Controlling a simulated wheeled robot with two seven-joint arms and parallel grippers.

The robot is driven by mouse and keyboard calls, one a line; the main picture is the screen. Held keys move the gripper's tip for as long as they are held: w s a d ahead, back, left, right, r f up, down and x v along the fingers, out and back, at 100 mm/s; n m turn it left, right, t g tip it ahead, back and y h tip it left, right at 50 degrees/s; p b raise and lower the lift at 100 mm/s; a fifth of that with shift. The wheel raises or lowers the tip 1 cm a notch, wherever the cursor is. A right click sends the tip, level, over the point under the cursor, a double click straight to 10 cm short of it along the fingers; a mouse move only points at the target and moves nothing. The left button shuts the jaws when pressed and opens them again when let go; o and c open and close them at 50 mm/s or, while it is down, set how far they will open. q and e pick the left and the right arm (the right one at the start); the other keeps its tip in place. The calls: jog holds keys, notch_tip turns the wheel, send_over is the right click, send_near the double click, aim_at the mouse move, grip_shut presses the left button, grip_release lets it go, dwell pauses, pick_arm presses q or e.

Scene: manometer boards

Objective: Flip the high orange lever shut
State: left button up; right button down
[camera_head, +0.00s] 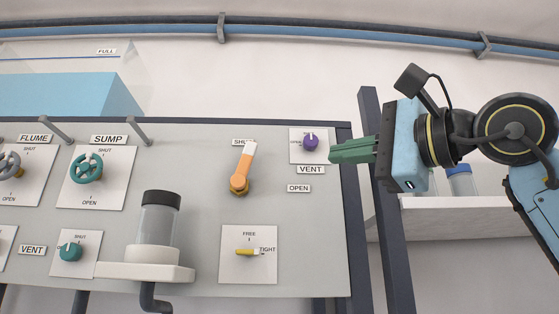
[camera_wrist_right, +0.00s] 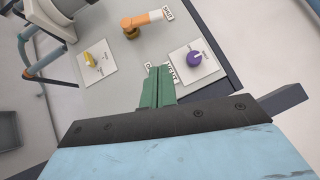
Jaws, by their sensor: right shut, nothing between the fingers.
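The orange lever (camera_head: 244,168) is on the grey panel, with a brass pivot at its lower end and a white tip. It stands nearly upright, leaning slightly right, its tip over the SHUT label (camera_head: 238,142). The OPEN label (camera_head: 299,188) is to the right of the pivot. The lever also shows at the top of the right wrist view (camera_wrist_right: 142,20). My right gripper (camera_head: 332,151) has green fingers, shut and empty, pointing left at the panel's right edge, apart from the lever. The fingers also show in the right wrist view (camera_wrist_right: 158,72). My left gripper is out of view.
A purple knob (camera_head: 311,142) on a white plate lies between my right gripper and the lever. A yellow handle (camera_head: 247,252) is below the lever. A clear cylinder with a black cap (camera_head: 160,222) stands on a ledge at lower left. A dark post (camera_head: 391,225) rises right of the panel.

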aim_at(245, 166)
jog(key=p+x, duration=0.1)
jog(key=x, duration=0.2)
jog(key=p+x, duration=0.2)
jog(key=x, duration=0.1)
jog(key=p+x, duration=0.1)
jog(key=x, duration=0.3)
jog(key=shift+s+r, duration=0.2)
jog(key=shift+r, duration=0.15)
jog(key=a, duration=0.1)
jog(key=a+p, duration=0.1)
jog(key=shift+a+r, duration=0.35)
jog(key=shift+a, duration=0.5)
jog(key=shift+s, duration=0.1)
